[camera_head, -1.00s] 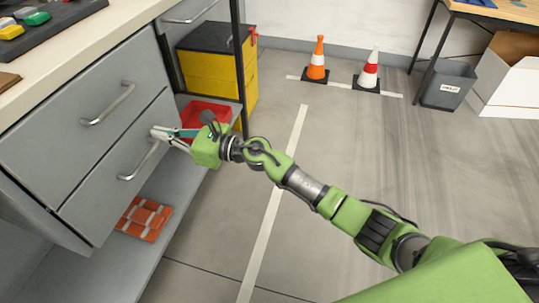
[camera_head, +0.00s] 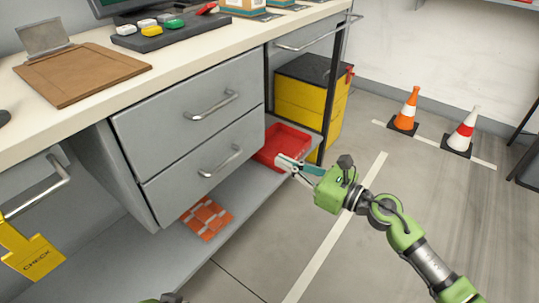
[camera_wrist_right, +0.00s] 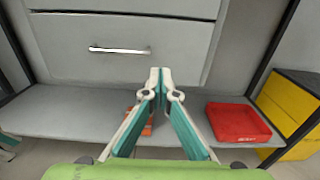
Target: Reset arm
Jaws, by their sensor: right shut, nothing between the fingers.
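My right gripper (camera_head: 283,163), with white and teal fingers on a green arm, is in front of the desk's lower right corner, to the right of the lower drawer handle (camera_head: 221,161) and apart from it. In the right wrist view its fingertips (camera_wrist_right: 160,73) meet, with nothing between them. The lower drawer (camera_head: 180,180) and upper drawer (camera_head: 150,118) look closed. A small green and black piece, probably of my left arm, shows at the bottom edge of the head view. A teal and white tip at the wrist view's left edge may be my left gripper (camera_wrist_right: 8,145).
A red bin (camera_head: 268,143) and orange-white blocks (camera_head: 207,217) are on the low shelf (camera_head: 130,268). An orange cone (camera_head: 408,108) and a red-white cone (camera_head: 464,130) stand on the floor. A yellow tag (camera_head: 35,258) hangs at left.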

